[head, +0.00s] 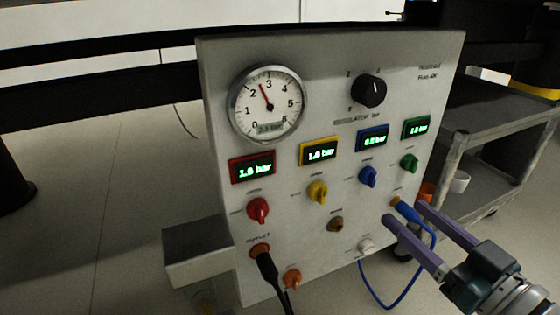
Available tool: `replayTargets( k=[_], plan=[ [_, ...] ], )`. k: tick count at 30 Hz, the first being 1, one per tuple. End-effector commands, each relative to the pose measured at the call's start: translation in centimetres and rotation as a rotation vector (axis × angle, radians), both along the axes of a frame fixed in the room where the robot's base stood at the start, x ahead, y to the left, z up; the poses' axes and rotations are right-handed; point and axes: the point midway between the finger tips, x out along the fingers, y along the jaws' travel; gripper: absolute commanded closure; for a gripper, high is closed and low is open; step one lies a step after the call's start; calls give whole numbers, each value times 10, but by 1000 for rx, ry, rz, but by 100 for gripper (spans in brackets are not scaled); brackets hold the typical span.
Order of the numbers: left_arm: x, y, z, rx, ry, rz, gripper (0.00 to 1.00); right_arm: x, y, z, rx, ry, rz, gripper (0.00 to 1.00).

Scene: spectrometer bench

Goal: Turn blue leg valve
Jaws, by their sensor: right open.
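The grey-white panel (290,180) stands in the middle of the head view. The blue valve knob (368,177) sits on it below the blue-framed display (373,138), which reads about 0.2 bar, though the digits are small. My right gripper (405,212) comes in from the lower right with its two purple fingers apart. Its fingertips are below and right of the blue knob, apart from it. A blue hose plug (404,207) shows between the fingers; I cannot tell whether they touch it. My left gripper is out of view.
Red (258,209), yellow (317,192) and green (409,163) knobs sit beside the blue one. A black cable (268,270) hangs at lower left. A grey cart (490,130) stands behind at right.

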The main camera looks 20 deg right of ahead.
Motion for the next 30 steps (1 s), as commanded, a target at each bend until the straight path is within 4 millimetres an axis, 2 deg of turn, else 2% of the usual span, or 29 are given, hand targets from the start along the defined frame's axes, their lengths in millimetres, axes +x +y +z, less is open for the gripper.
replayTargets(
  k=[9, 15, 19, 27, 30],
  plan=[
    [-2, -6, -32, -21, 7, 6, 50, 56, 5, -3, -1, -6, 2, 32],
    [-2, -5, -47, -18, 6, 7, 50, 85, 7, -1, 0, -3, 2, 32],
    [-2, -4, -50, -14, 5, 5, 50, 93, 8, 0, 0, 0, 2, 32],
    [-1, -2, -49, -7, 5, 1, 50, 94, 8, 2, 0, 1, 2, 32],
    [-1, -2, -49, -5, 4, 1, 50, 94, 8, 2, 0, 1, 2, 44]
  ],
)
